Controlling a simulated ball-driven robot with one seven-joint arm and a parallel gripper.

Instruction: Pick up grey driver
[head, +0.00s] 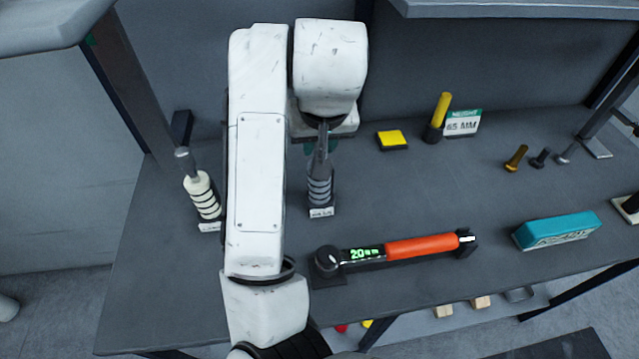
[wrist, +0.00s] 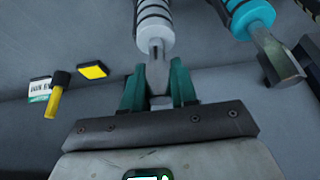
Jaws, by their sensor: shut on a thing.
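The grey driver (head: 319,188) stands upright with its dark-ringed handle low and its metal shaft pointing up, at a small dark holder with a white label. It also shows in the wrist view (wrist: 153,35), where its handle looks pale grey. My gripper (head: 320,147) is above the handle, its green fingers shut on the driver's metal shaft. The fingers show on both sides of the shaft in the wrist view (wrist: 158,88). In the head view, my wrist and arm hide part of the shaft and fingers.
A white driver (head: 202,195) stands to the left. A teal driver (wrist: 245,18) stands close by, hidden behind my arm in the head view. To the right are a yellow block (head: 392,139), a yellow-handled tool (head: 439,115) and several bolts. An orange torque tool (head: 422,246) lies in front.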

